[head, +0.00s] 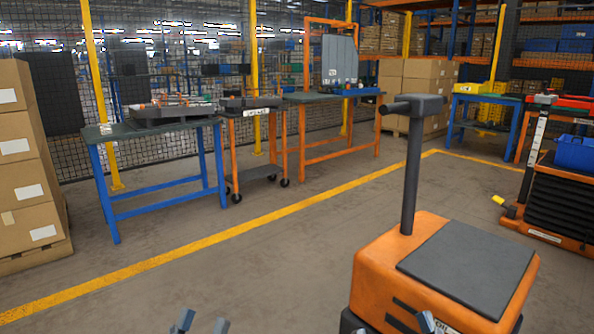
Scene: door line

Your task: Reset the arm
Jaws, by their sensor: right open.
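My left gripper (202,324) shows at the bottom edge in the head view, left of the middle. Its two grey fingertips stand apart with bare floor between them, and I see nothing held. My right gripper (427,321) shows only as a small grey fingertip at the bottom edge, in front of the orange cart. It is open; most of it is cut off by the frame. Both arms are out of view, so their pose does not show.
The orange cart (417,266) with a dark upright handle stands close at right. A blue-legged workbench (160,127), an orange trolley (270,140) and an orange bench (335,96) line the mesh fence. Cartons (27,165) stack at left. Floor between is clear.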

